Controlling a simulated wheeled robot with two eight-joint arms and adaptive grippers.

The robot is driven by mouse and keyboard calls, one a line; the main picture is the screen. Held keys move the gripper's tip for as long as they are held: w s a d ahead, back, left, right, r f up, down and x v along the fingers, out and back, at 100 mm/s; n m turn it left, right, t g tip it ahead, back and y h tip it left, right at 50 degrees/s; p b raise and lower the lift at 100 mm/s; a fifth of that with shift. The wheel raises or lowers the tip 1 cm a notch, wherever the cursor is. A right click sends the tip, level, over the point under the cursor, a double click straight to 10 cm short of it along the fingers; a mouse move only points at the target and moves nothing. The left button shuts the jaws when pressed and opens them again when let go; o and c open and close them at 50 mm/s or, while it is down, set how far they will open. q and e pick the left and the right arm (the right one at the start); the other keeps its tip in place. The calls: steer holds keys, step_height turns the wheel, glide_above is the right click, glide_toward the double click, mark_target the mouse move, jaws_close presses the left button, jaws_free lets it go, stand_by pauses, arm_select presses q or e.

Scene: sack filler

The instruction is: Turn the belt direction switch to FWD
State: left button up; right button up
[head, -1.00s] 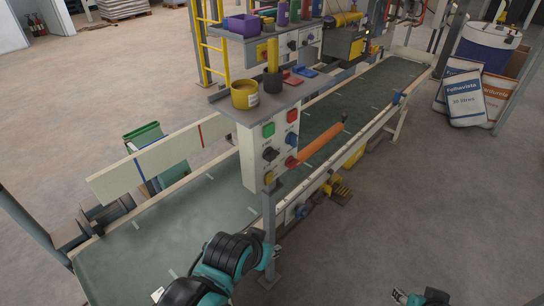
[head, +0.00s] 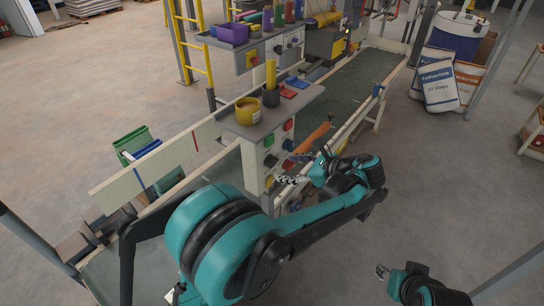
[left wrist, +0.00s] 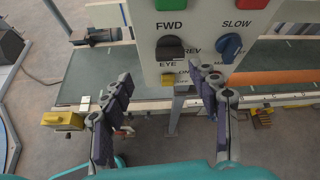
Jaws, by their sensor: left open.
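The belt direction switch (left wrist: 170,48) is a black knob on the pale control panel (left wrist: 150,68), between the FWD label above it and the REV label at its right. Which way it points is hard to tell. In the head view the switch (head: 270,160) is on the panel face (head: 253,172). My left gripper (head: 303,168) is in front of the panel. In the left wrist view its open, empty fingers (left wrist: 160,78) are spread below and either side of the switch, apparently not touching it. My right gripper (head: 381,271) is low at the right, its jaws too small to read.
A blue knob (left wrist: 230,48) marked SLOW sits right of the switch. An orange bar (head: 313,139) juts beside the panel. The conveyor belt (head: 360,82) runs behind.

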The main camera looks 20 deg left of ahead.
mark_target(274, 161)
arm_select(q)
steer(key=shift+m+y, duration=0.7)
steer(key=shift+m, duration=0.2)
steer(key=w+a, duration=0.1)
steer(key=w+a+f+b, duration=0.1)
steer(key=a, duration=0.1)
steer(key=w+a+f, duration=0.1)
steer(key=shift+w+a+f+b, duration=0.15)
steer(key=shift+w+a+b, duration=0.05)
steer(key=shift+w+b, duration=0.1)
steer(key=c, duration=1.2)
